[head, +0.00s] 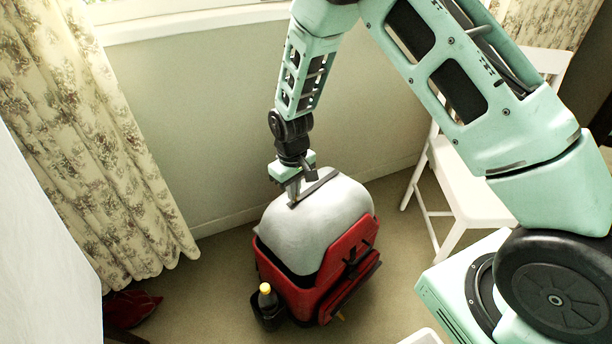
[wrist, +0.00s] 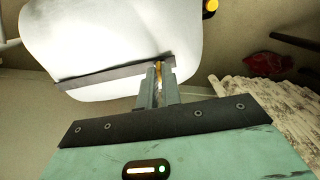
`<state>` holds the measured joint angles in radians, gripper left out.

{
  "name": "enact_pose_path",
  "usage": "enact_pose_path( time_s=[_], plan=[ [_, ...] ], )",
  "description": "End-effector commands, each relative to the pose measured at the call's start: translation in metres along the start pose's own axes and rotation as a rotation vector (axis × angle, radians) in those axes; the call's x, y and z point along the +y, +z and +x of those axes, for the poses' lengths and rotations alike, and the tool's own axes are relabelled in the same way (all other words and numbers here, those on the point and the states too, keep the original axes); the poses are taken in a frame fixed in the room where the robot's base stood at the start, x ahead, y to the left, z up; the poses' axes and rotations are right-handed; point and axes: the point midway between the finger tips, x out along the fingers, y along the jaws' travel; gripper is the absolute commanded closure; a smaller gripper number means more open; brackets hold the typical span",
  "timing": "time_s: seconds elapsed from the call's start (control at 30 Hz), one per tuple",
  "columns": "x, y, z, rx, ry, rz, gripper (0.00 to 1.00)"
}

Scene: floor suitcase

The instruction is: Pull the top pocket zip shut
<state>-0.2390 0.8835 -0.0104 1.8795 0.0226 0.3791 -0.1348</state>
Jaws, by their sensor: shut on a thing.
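The suitcase is red (head: 262,262) with a bulging pale grey-white top panel (head: 318,225), and it stands upright on the floor. A dark zip strip (head: 318,186) crosses the top of the pale panel. It also shows in the wrist view (wrist: 100,76), running to my fingers. My gripper (head: 293,203) points down at the strip's near-left end. In the wrist view my gripper (wrist: 158,88) is shut on a small brass-coloured zip pull (wrist: 158,68) at the strip's right end. The fingers hide part of the pull. I cannot tell how far the zip is open.
A dark bottle with a yellow cap (head: 265,288) sits in a side holder. A white chair (head: 465,185) stands to the right and a floral curtain (head: 95,150) hangs at left. A red item (head: 130,306) lies at lower left. Wall behind; carpet around the suitcase is mostly clear.

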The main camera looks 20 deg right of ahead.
Motion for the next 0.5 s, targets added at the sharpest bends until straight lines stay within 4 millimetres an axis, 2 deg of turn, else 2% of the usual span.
enact_pose_path(
  time_s=[0.43, 0.5],
  plan=[
    [-0.0097, -0.0005, -0.0001, 0.001, -0.004, -0.002, 1.00],
    [-0.0101, -0.0006, -0.0002, 0.001, -0.004, -0.003, 0.75]
  ],
)
